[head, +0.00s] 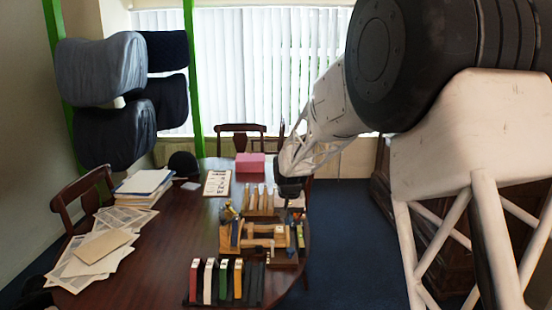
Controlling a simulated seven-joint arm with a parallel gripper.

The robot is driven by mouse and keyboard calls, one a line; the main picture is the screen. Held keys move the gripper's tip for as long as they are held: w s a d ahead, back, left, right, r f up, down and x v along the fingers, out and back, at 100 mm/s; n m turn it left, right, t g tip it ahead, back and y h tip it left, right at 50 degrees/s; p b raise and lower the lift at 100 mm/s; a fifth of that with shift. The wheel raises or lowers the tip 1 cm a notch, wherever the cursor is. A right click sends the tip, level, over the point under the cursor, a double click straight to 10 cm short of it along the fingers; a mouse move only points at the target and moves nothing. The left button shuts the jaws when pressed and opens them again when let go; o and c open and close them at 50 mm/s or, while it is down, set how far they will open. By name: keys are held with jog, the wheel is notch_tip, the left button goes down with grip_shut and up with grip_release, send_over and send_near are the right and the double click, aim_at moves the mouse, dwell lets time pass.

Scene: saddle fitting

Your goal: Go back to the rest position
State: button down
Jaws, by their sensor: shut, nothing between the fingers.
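My gripper (290,192) is the small dark end of my white arm, reaching in from the upper right. It is shut and empty, above the right side of the dark wooden table (160,250). It appears over the back right end of a group of wooden blocks (262,203). Its fingers are small in this view, and I cannot tell its exact height above the blocks.
Wooden pieces (262,236) and a row of coloured upright blocks (223,280) stand on the table's right half. A pink box (250,162), clipboard (217,183), book stack (143,183) and papers (95,245) lie further left or back. Padded saddles (100,68) hang at the left wall.

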jog(key=s+d+r, duration=0.3)
jog(key=s+r, duration=0.1)
jog(key=s, duration=0.4)
jog(key=s+d+r+t, duration=0.1)
jog(key=s+d+r, duration=0.25)
jog(key=s, duration=0.45)
jog(key=s+d+r, duration=0.3)
jog(key=s+r, duration=0.2)
jog(key=s, duration=0.3)
jog(key=s+d, duration=0.2)
jog(key=s, duration=1)
jog(key=s+d+f+t, duration=0.1)
jog(key=s+d, duration=0.2)
jog(key=s, duration=0.9)
jog(key=shift+f, duration=0.3)
